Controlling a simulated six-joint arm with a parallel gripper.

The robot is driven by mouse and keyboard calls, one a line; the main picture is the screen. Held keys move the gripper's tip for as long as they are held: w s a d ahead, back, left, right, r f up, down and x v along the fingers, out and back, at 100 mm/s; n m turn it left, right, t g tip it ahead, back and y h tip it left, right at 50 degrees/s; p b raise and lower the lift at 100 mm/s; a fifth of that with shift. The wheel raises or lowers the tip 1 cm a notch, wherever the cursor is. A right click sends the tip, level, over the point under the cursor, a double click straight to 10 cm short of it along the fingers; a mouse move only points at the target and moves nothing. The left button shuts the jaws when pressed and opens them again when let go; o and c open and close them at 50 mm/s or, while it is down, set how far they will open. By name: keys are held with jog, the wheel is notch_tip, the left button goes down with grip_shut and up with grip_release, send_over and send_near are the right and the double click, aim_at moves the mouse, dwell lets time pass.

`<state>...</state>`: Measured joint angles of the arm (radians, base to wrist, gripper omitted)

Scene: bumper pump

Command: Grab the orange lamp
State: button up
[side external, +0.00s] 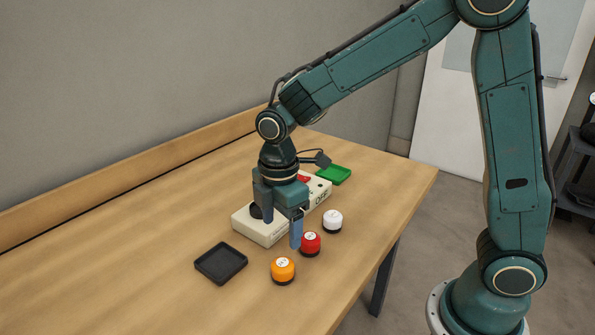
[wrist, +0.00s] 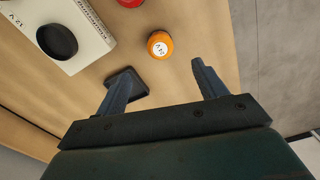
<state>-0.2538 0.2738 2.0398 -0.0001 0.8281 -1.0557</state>
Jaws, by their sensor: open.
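The orange lamp (side external: 283,269) is a short round cap with a white label on a dark base. It stands upright on the table, nearest the front in the side view. In the wrist view the orange lamp (wrist: 160,45) lies ahead of the fingers, apart from them. My gripper (side external: 281,231) is open and empty, above the table near the beige box, behind the lamp in the side view. It also shows in the wrist view (wrist: 158,84), with its two fingers spread wide.
A red lamp (side external: 311,243) and a white lamp (side external: 333,221) stand in a row beyond the orange one. A beige box (side external: 258,230) sits under and behind my gripper. A black tray (side external: 221,263) lies left of the orange lamp, and a green tray (side external: 334,174) lies farther back.

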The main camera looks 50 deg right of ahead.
send_over(282, 262)
jog(key=shift+f, duration=2.8)
jog(key=shift+f, duration=0.15)
jog(key=shift+f, duration=2.45)
jog(key=c, duration=1.1)
jog(key=shift+r, duration=0.15)
notch_tip(282, 262, up, 20)
